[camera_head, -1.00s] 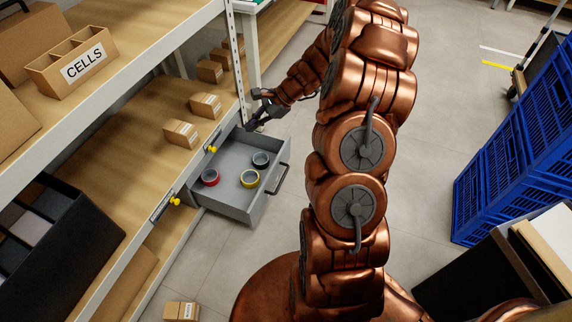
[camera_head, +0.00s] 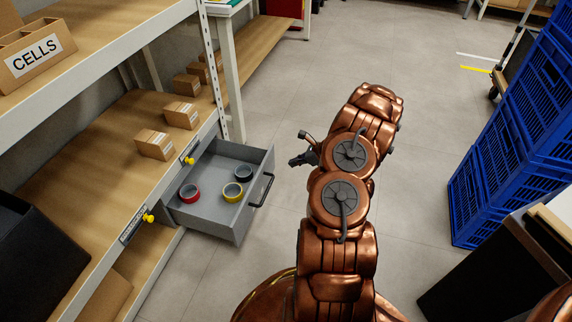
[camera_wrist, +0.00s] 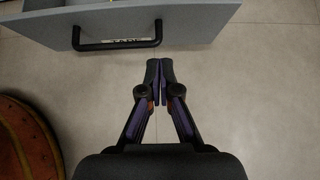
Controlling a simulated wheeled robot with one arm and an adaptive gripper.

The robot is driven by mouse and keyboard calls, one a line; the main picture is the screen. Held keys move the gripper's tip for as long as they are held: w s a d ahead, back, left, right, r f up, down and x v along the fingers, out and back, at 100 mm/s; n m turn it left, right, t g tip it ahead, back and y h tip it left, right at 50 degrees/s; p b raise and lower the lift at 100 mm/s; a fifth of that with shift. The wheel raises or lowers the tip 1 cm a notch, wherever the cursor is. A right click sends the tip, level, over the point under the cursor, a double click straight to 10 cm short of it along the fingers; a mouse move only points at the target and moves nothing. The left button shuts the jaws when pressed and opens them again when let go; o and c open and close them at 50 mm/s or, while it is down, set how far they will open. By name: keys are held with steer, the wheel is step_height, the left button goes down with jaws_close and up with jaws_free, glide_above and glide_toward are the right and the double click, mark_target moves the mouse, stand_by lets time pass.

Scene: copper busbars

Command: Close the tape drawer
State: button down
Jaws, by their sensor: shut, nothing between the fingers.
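The grey tape drawer (camera_head: 215,216) stands pulled out from the shelf unit in the head view. Red, yellow and black tape rolls lie inside it. Its dark bar handle (camera_head: 262,190) is on the front face. In the wrist view the drawer front (camera_wrist: 200,27) and handle (camera_wrist: 117,45) cross the top, with a partly hidden label behind the handle. My gripper (camera_head: 292,162) is to the right of the drawer front in the head view, apart from it. In the wrist view my gripper (camera_wrist: 159,65) has its fingertips together, empty, just below and right of the handle.
A wooden shelf (camera_head: 85,165) with several small cardboard boxes is at left, with a CELLS box (camera_head: 35,55) above. Yellow knobs (camera_head: 149,218) sit on the shelf edge. Blue crates (camera_head: 500,150) stand at right. The floor (camera_head: 290,90) beyond my arm is clear.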

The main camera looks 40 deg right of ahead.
mark_target(263, 168)
steer(key=b+x, duration=0.1)
steer(key=x, duration=0.2)
steer(key=b+x, duration=0.2)
steer(key=x, duration=0.2)
steer(key=r+b+x, duration=0.1)
steer(key=x, duration=0.2)
steer(key=shift+w+a+f, duration=0.15)
steer(key=shift+w+a, duration=0.25)
steer(key=shift+w, duration=0.25)
steer(key=shift+w+a+b, duration=0.4)
steer(key=shift+w, duration=0.3)
